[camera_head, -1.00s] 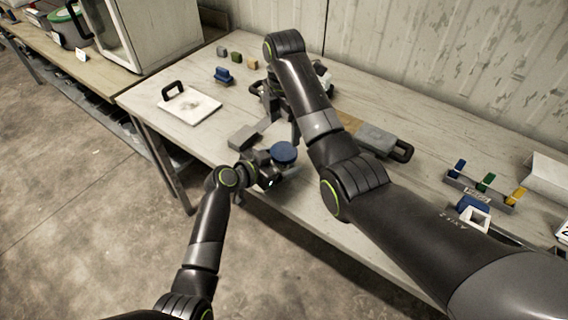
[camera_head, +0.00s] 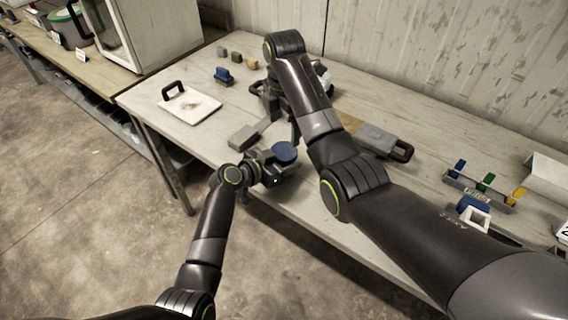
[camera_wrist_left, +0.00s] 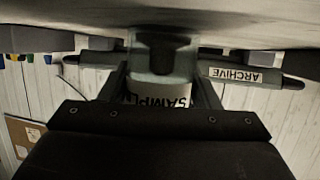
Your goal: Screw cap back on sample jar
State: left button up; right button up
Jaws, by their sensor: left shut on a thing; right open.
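My left gripper (camera_head: 272,166) is at the table's front edge, shut on the sample jar (camera_wrist_left: 160,80). In the left wrist view the jar is clear with dark matter inside and a white label reading "SAMP", its end cut off. It stands between the two fingers. A blue round cap (camera_head: 285,151) shows at the top of the jar in the head view; I cannot tell whether it is screwed tight. My right gripper (camera_head: 283,121) is open and points down, behind and above the cap, apart from it. Its fingers are partly hidden by my right arm.
A grey block (camera_head: 243,137) lies left of the jar. A white board with a black handle (camera_head: 205,108) is farther left. A grey tray with a handle (camera_head: 376,140) lies behind my right arm. A coloured tag rack (camera_head: 478,188) stands right. An "ARCHIVE" tube (camera_wrist_left: 230,77) crosses the wrist view.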

aim_at(284, 150)
pick_arm(q)
grip_shut()
pick_arm(e)
jog(key=n, duration=0.4)
jog(key=shift+f, duration=4)
jog(key=c, duration=1)
jog(key=shift+m, duration=1.4)
